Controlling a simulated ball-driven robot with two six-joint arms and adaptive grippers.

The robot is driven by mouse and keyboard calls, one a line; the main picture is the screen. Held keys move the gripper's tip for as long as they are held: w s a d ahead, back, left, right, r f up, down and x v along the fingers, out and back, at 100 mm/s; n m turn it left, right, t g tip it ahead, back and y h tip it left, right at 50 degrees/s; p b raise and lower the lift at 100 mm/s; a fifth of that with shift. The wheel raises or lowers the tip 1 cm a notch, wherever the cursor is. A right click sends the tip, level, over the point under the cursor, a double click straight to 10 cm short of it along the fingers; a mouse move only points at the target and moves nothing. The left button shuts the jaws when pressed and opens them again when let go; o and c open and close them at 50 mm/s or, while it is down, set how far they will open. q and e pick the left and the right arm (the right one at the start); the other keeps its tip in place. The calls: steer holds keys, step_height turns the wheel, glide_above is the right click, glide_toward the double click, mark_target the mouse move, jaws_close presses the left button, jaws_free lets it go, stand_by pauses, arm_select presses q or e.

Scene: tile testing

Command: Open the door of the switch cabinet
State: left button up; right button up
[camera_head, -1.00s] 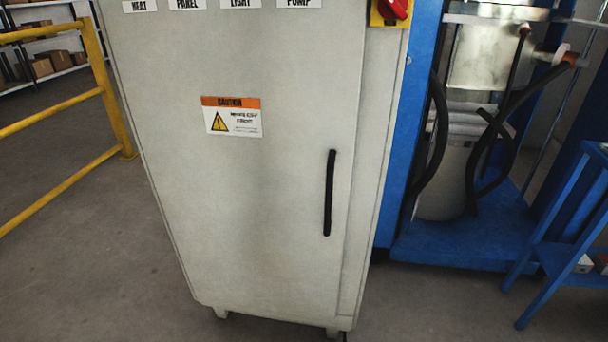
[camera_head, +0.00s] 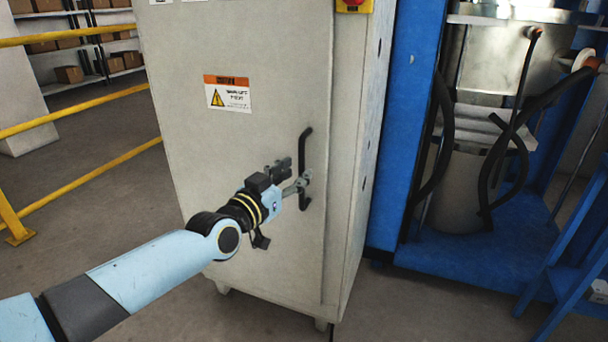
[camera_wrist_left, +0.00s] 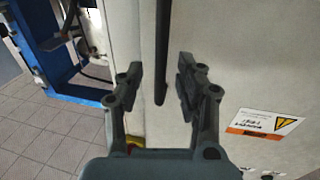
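The grey switch cabinet (camera_head: 350,200) stands in the middle of the head view. Its door (camera_head: 250,140) looks closed and carries an upright black bar handle (camera_head: 306,145) near its right edge. My left gripper (camera_head: 298,185) reaches in from the left at the handle's lower half and hides part of it. In the left wrist view, the gripper (camera_wrist_left: 160,88) is open, and the handle (camera_wrist_left: 162,50) shows between its two spread fingers with a gap on each side. My right gripper is not in view.
A yellow railing (camera_head: 85,100) runs at the left, with shelves of boxes (camera_head: 69,74) behind. A blue machine frame (camera_head: 405,130) with black hoses stands close at the cabinet's right. A blue stand (camera_head: 570,270) is at the far right. Floor in front is clear.

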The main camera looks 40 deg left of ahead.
mark_target(300, 169)
arm_select(q)
steer(key=shift+w+a+f+b, duration=0.1)
steer(key=shift+w+b, duration=0.35)
steer(key=shift+w, duration=1.2)
steer(key=shift+c, duration=0.2)
jaws_close()
